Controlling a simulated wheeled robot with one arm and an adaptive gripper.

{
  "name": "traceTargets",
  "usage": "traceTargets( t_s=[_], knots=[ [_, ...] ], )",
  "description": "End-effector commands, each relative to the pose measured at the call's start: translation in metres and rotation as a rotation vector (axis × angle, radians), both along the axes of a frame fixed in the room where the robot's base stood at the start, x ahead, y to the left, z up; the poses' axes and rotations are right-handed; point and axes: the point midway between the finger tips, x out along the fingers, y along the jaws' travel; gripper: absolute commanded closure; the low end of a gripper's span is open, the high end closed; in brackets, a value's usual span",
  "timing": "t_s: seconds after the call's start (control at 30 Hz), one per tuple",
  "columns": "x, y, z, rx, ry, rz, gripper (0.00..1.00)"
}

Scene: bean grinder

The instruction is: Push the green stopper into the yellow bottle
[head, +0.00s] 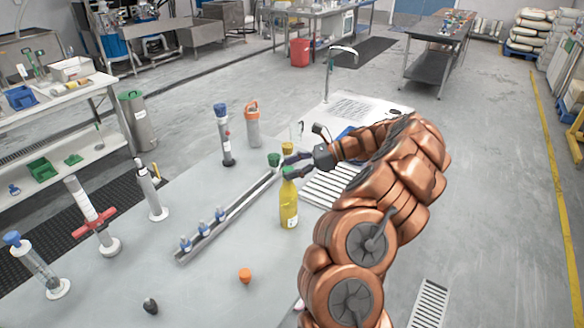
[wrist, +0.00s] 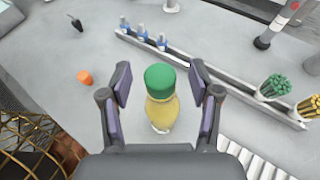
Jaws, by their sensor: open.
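The yellow bottle (head: 289,208) stands upright on the grey table, near the right end of the rail. The green stopper (head: 290,172) is at the top of its neck. In the wrist view the stopper (wrist: 160,77) covers the bottle's mouth, and the yellow body (wrist: 161,114) shows below it. How deep the stopper sits cannot be told. My gripper (head: 290,167) is at the bottle's top. In the wrist view my gripper (wrist: 160,86) is open, with one dark finger on each side of the stopper and gaps between.
A metal rail (head: 229,218) with several small blue-capped bottles runs behind the yellow bottle. A green-topped container (head: 273,159) and a yellow one (head: 287,148) stand at its far end. An orange stopper (head: 245,275) and a dark stopper (head: 150,306) lie in front.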

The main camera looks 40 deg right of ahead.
Motion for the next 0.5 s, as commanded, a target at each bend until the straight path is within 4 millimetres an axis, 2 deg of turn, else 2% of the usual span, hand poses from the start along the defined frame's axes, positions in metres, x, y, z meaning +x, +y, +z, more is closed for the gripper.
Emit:
traceTargets(
  t_s=[0.27,0.5],
  knots=[
    [-0.003,-0.005,0.002,-0.001,-0.001,-0.001,0.38],
    [-0.022,-0.031,0.015,-0.001,0.000,-0.003,0.38]
  ],
)
